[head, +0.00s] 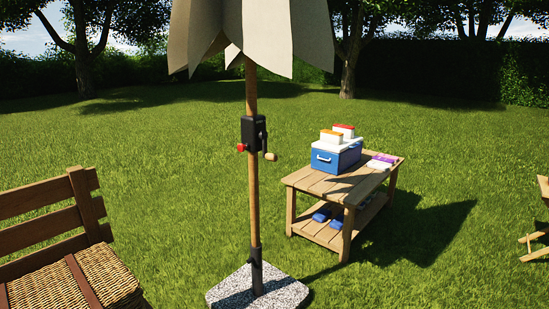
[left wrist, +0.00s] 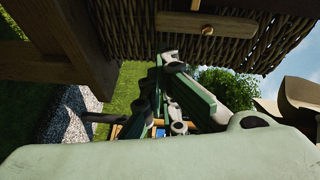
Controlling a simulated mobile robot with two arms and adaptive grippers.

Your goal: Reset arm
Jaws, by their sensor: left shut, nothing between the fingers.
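My left gripper (left wrist: 163,64) shows in the left wrist view, with dark green and black finger links beyond a pale housing along the bottom. Its fingers are together with nothing held between them. They are close to a woven wicker surface (left wrist: 135,28) with wooden parts at the top of that view; I cannot tell whether they touch it. Neither gripper shows in the head view, and my right gripper is in no view.
In the head view, a wooden chair (head: 75,278) stands at lower left. A parasol pole (head: 253,190) rises from a speckled base (head: 283,290). A wooden table (head: 310,180) bears a blue cooler (head: 335,158) and boxes. Open grass lies behind. Another wooden piece (head: 538,238) is cut off at right.

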